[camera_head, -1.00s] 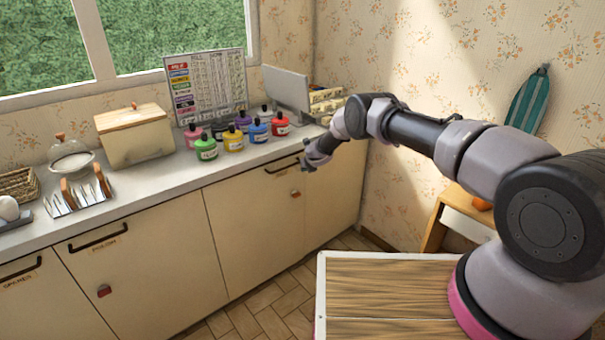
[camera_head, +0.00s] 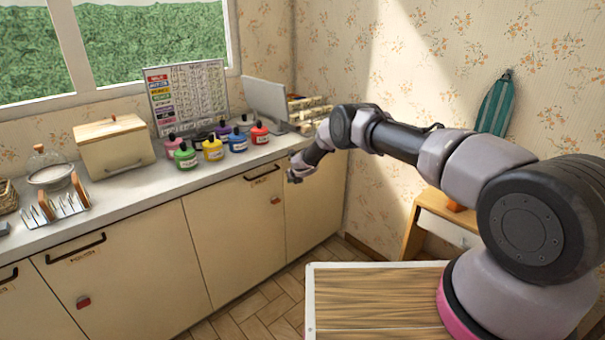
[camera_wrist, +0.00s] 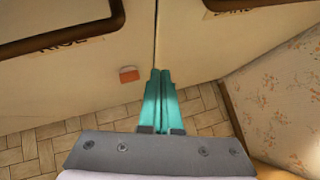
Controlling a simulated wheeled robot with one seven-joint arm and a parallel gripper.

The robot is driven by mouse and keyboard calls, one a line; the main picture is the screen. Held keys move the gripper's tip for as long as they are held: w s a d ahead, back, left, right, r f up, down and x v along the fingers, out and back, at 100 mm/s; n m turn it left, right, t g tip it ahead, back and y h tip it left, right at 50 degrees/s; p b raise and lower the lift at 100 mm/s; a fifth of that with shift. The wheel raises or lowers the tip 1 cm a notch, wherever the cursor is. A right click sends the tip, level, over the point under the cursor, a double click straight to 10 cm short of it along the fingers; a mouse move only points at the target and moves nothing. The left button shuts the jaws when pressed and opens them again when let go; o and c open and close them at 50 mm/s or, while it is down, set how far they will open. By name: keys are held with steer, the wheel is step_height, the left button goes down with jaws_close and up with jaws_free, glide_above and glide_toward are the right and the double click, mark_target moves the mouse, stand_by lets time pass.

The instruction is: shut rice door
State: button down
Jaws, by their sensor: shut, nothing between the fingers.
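The rice door (camera_head: 232,235) is a cream cabinet front under the counter, with a dark bar handle (camera_head: 262,172) and a small red tag near its right edge. In the wrist view the door (camera_wrist: 90,75) shows at left, with a RICE label under its handle and the red tag (camera_wrist: 128,75). It looks flush or nearly so with the door to its right; I cannot tell whether a small gap remains. My gripper (camera_wrist: 160,75) has teal fingers, shut and empty, pointing at the seam by the door's lower right edge. In the head view my gripper (camera_head: 295,176) is in front of the seam.
Another cream door (camera_head: 318,205) stands to the right, before the papered wall. Another door (camera_head: 130,275) with a red tag is to the left. Colored bottles (camera_head: 213,148), a bread box (camera_head: 114,146) and a screen (camera_head: 265,100) are on the counter. Parquet floor is clear below.

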steer(key=w+d+v, duration=0.1)
steer(key=v, duration=0.8)
steer(key=shift+d+r, duration=0.4)
steer(key=shift+r, duration=0.1)
steer(key=shift+s, duration=0.1)
